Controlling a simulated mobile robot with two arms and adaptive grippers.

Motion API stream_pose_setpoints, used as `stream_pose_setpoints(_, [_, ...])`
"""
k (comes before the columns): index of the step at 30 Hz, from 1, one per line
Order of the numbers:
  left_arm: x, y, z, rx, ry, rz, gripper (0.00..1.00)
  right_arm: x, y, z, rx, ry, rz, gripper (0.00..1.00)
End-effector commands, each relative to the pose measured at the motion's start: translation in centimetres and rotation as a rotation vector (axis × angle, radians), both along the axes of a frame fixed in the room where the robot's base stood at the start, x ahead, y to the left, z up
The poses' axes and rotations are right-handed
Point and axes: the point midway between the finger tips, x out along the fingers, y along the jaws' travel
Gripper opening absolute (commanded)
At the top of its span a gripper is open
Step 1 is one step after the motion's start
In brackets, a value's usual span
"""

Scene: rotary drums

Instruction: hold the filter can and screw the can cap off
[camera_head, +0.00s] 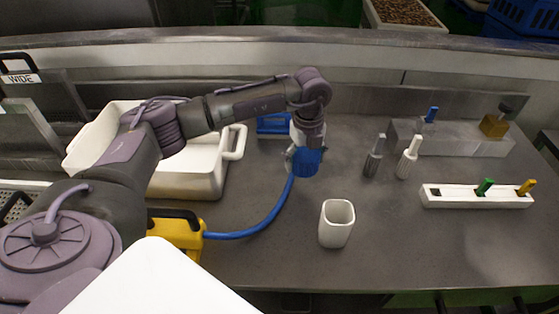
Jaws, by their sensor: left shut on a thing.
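My left gripper (304,150) reaches down over the middle of the bench. It is shut on a blue ribbed piece (306,164), which sits at its fingertips. I cannot tell whether this piece is the filter can or its cap, because the gripper and wrist cover much of it. A blue hose (262,229) ends close under it; whether they join is unclear. My right gripper is not in view.
A white square cup (337,223) stands in front. A white tub (190,181) and yellow box (177,233) are at left. A grey bottle (373,160) and white bottle (406,162) stand right, near a white block (463,197) with coloured plugs. The bench's front right is clear.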

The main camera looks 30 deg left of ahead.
Motion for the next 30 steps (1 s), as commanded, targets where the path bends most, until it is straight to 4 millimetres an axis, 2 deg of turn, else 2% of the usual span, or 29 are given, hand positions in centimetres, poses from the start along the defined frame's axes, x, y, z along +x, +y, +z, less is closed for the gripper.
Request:
stream_pose_setpoints(3, [-0.1, 0.0, -2.2, 0.001, 0.004, 0.0, 0.37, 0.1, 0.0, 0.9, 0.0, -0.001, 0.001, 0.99])
stream_pose_setpoints(11, [0.0, -0.1, -4.6, 0.0, 0.002, 0.0, 0.37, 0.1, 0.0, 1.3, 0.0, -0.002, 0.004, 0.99])
stream_pose_setpoints(18, [0.0, -0.1, -7.6, -0.001, 0.001, -0.001, 0.37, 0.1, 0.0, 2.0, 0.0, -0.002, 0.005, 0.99])
stream_pose_setpoints(29, [0.0, -0.1, -8.2, 0.0, 0.0, 0.0, 0.37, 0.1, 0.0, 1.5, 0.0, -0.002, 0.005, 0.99])
stream_pose_setpoints(30, [0.0, -0.1, -8.0, -0.001, -0.001, 0.0, 0.85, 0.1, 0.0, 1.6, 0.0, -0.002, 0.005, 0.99])
